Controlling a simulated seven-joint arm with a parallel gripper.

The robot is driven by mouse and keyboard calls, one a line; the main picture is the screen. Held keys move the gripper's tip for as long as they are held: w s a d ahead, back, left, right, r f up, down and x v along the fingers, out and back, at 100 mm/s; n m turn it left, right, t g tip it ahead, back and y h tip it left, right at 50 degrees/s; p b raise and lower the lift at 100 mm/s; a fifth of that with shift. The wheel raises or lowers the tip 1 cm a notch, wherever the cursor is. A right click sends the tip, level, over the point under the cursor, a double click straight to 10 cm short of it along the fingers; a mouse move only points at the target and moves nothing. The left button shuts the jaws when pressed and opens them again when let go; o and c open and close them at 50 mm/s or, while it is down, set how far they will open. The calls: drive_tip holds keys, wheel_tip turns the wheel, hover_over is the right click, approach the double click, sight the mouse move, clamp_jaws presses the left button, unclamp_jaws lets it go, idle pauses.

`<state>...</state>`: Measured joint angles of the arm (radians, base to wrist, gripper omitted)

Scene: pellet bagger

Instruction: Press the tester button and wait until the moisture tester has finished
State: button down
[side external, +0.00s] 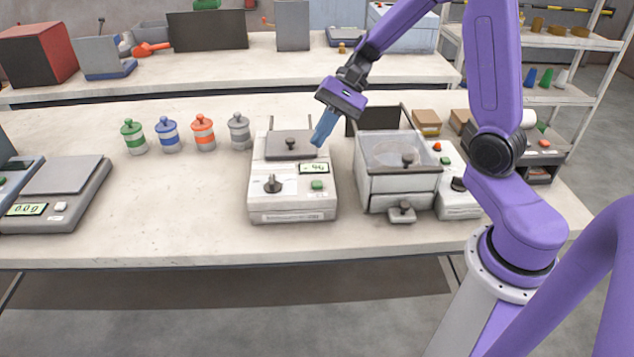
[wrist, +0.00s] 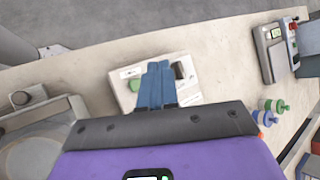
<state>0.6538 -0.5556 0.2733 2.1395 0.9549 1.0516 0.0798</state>
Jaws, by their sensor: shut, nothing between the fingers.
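The moisture tester (side external: 292,203) is a white box in the middle of the bench, with a grey lid, a black knob (side external: 272,184), a small lit display (side external: 314,167) and a green button (side external: 317,185). I cannot read the display surely. My gripper (side external: 318,143) has blue fingers, shut and empty, pointing down over the tester's right rear part, seemingly above its surface. In the wrist view the fingertips (wrist: 158,64) overlap the tester (wrist: 131,73). The green button (wrist: 134,85) shows just left of the fingers there. The fingers hide part of the tester's top.
A glass-topped box (side external: 402,185) stands close to the tester's right, with another white device (side external: 457,203) beyond it. Several lidded jars (side external: 203,134) stand to the left, and a scale (side external: 58,195) stands further left. The bench front is clear.

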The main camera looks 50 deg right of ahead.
sight(321, 181)
drive_tip(key=shift+w+d, duration=0.2)
drive_tip(key=shift+w, duration=0.05)
drive_tip(key=shift+f, duration=0.1)
drive_tip(key=shift+f, duration=4.3)
drive_tip(key=shift+f, duration=0.15)
drive_tip(key=shift+f, duration=0.3)
drive_tip(key=shift+f, duration=0.45)
drive_tip(key=shift+r, duration=0.9)
